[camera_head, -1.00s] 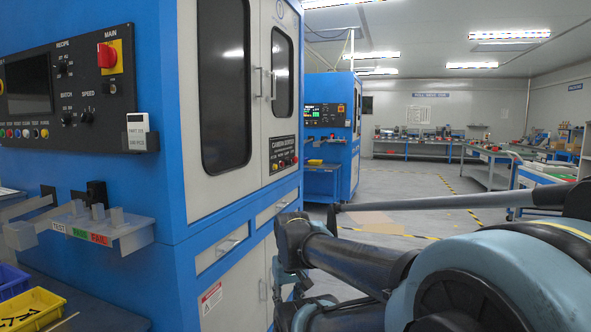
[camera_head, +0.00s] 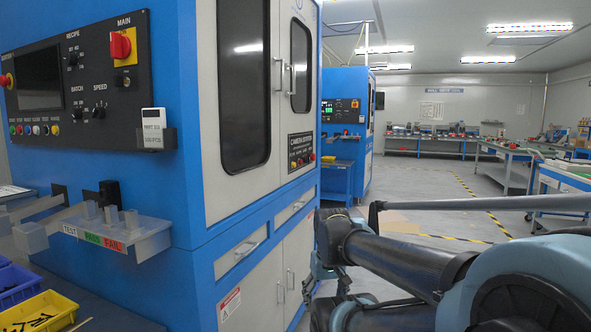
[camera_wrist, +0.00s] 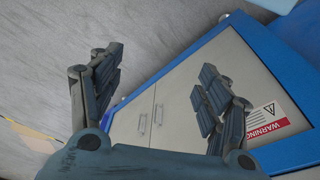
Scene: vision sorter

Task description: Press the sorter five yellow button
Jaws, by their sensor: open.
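A blue and white sorter machine (camera_head: 195,225) fills the left of the head view. Its black control panel (camera_head: 90,88) carries a row of small coloured buttons under a dark screen. One small button near the right of that row looks yellow (camera_head: 46,130), though it is tiny. The sorter's number is not readable. My gripper (camera_wrist: 160,85) is open and empty in the wrist view, its fingers spread in front of the machine's lower white doors and warning label (camera_wrist: 268,122). The control panel is not in the wrist view, and my gripper is well away from it.
A grey bin shelf marked TEST, PASS, FAIL (camera_head: 150,240) juts out below the panel. Blue (camera_head: 18,283) and yellow (camera_head: 40,310) trays sit at lower left. A second blue machine (camera_head: 345,110) stands behind. Grey floor (camera_head: 430,190) is open at the right, with workbenches beyond.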

